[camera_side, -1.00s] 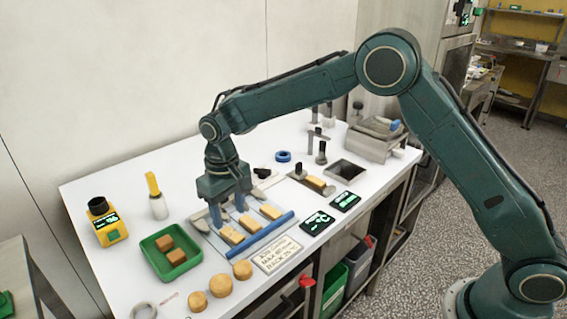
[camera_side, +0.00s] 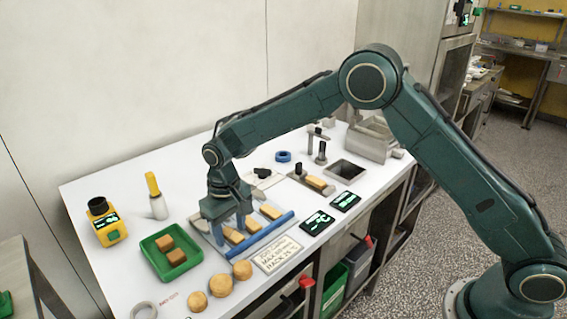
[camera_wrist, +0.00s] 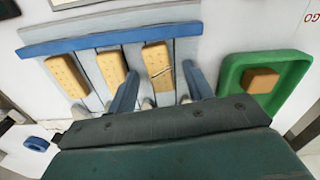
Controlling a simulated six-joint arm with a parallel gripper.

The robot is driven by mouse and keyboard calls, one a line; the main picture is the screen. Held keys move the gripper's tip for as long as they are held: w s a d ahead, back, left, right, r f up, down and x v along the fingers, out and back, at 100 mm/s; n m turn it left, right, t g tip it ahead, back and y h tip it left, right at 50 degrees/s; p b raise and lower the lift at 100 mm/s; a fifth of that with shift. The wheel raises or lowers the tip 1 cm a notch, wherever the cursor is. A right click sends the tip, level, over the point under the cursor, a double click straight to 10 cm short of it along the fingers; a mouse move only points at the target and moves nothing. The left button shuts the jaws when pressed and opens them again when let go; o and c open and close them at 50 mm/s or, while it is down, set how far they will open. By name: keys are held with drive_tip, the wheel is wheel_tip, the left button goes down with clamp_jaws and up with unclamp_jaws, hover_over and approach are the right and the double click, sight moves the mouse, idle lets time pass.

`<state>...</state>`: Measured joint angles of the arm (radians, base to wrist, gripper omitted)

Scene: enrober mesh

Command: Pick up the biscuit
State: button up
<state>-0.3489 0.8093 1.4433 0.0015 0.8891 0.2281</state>
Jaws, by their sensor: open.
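Several tan rectangular biscuits lie side by side on a grey slatted rack with a blue bar (camera_side: 262,234) along its front. My gripper (camera_side: 230,228) is low over the left end of the rack, jaws open. In the wrist view its two blue fingers (camera_wrist: 158,78) stand on either side of the biscuit nearest the green tray (camera_wrist: 158,60), which has thin dark lines across its face. Its far end is free of the fingers. Two plain biscuits, the middle one (camera_wrist: 113,72) and the outer one (camera_wrist: 67,76), lie to the left. Whether the fingers touch the biscuit is unclear.
A green tray (camera_side: 185,262) with two brown blocks stands left of the rack. Round biscuits (camera_side: 220,285) and a label card (camera_side: 275,255) lie in front. A yellow device (camera_side: 108,225) and a yellow-handled tool (camera_side: 154,195) stand at the back left.

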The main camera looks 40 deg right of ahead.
sight(231, 232)
drive_tip(key=c, duration=0.9)
drive_tip(key=shift+o, duration=0.2)
drive_tip(key=shift+r, duration=0.1)
wheel_tip(231, 232, up, 20)
idle(0.7)
